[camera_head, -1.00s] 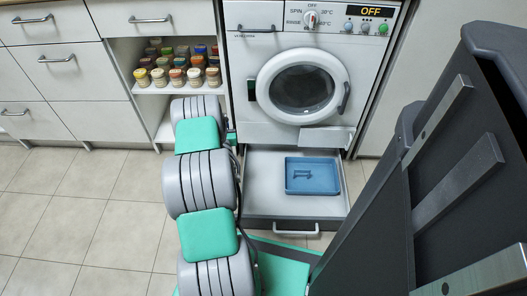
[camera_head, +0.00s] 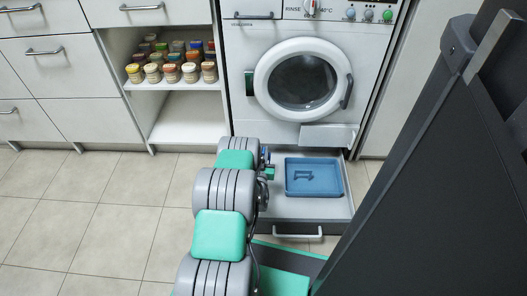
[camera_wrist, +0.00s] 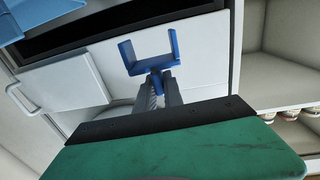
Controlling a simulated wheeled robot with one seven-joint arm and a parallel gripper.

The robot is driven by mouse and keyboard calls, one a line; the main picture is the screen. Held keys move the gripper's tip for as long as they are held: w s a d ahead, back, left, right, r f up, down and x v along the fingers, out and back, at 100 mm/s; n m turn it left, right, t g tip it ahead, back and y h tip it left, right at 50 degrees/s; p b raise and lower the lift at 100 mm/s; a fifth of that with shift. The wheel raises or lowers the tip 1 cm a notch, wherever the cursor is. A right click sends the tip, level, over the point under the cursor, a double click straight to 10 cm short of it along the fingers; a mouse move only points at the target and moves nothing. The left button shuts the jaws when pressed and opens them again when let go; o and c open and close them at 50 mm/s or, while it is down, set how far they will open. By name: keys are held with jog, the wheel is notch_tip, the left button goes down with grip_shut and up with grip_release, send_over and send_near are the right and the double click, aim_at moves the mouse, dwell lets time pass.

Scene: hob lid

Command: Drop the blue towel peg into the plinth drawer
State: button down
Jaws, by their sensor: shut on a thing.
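The blue towel peg (camera_wrist: 150,52), a U-shaped piece on a short stem, is held by its stem in my gripper (camera_wrist: 158,84). My gripper is shut on it, with the U pointing away from the jaws. In the head view, my arm largely hides the gripper and peg. The plinth drawer (camera_head: 285,209) is pulled open below the washing machine. The gripper end of my arm is at the drawer's left side; its height above the drawer is unclear.
A blue tray (camera_head: 340,190) in the drawer holds a darker blue bracket-shaped thing (camera_head: 303,176). A white flap (camera_head: 328,136) hangs open above the drawer's back. Open shelves with several jars (camera_head: 172,74) stand left. The floor at left is clear.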

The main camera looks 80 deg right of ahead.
jog(key=shift+f, duration=0.15)
jog(key=c, duration=1.4)
grip_release()
jog(key=a+p, duration=0.1)
jog(key=a, duration=0.1)
jog(key=a+p, duration=0.1)
jog(key=a, duration=0.2)
jog(key=s+a+p, duration=0.1)
jog(key=a, duration=0.1)
jog(key=shift+a, duration=0.35)
